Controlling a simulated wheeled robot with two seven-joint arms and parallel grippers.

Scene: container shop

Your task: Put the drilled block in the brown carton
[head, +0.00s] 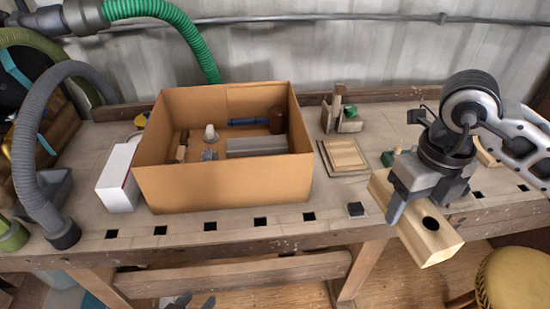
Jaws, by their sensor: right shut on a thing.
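The drilled block (434,241) is a pale wooden beam with a dark round hole in its upper face. My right gripper (408,192) is shut on it and holds it over the bench's front right edge, to the right of the carton and apart from it. The open-topped brown carton (228,187) stands on the bench left of centre. Inside are a grey block, a blue tool, a brown cylinder and other small items. My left gripper (193,302) shows only as two dark tips at the bottom edge, with a gap between them.
A white box (118,178) stands against the carton's left side. A yellow stool (515,278) is front right.

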